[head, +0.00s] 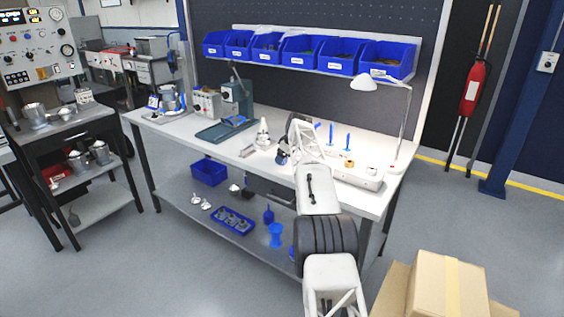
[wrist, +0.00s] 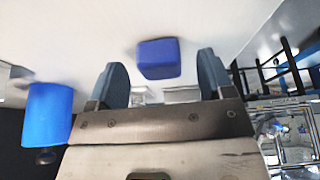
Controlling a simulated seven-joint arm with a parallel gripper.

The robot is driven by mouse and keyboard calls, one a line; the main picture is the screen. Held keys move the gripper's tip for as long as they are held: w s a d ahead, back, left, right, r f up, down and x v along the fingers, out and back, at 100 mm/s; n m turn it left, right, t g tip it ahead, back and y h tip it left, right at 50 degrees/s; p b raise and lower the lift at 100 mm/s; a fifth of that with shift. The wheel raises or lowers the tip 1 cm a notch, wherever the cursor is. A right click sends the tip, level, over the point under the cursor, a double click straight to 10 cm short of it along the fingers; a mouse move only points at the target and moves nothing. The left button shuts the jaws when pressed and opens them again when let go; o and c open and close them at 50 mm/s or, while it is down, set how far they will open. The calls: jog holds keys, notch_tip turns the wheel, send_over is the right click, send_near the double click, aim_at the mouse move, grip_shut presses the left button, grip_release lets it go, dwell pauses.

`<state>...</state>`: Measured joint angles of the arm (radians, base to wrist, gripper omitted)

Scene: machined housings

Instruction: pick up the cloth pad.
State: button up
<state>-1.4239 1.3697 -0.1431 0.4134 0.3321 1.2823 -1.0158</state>
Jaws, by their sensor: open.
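My gripper (head: 283,157) is above the front part of the white workbench (head: 319,178) in the head view. In the wrist view my gripper (wrist: 160,66) has its two blue-grey fingers apart with nothing held between them. A blue block with rounded edges (wrist: 159,58) shows beyond and between the fingertips, against a white surface. I cannot tell for sure whether it is the cloth pad. No other thing is clearly a cloth pad in the head view, where my arm hides part of the bench.
A blue cylinder (wrist: 48,112) stands left of the fingers in the wrist view. A white bottle-like item (head: 263,133), a green machine (head: 236,102) and a desk lamp (head: 405,120) are on the bench. Blue bins (head: 341,57) line the shelf behind.

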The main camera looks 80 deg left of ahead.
jog(key=shift+s+a+f, duration=0.1)
jog(key=shift+f, duration=0.35)
dwell(0.3)
jog(key=c, duration=1)
jog(key=shift+r, duration=0.15)
jog(key=shift+r, duration=1.65)
jog(key=shift+r, duration=0.1)
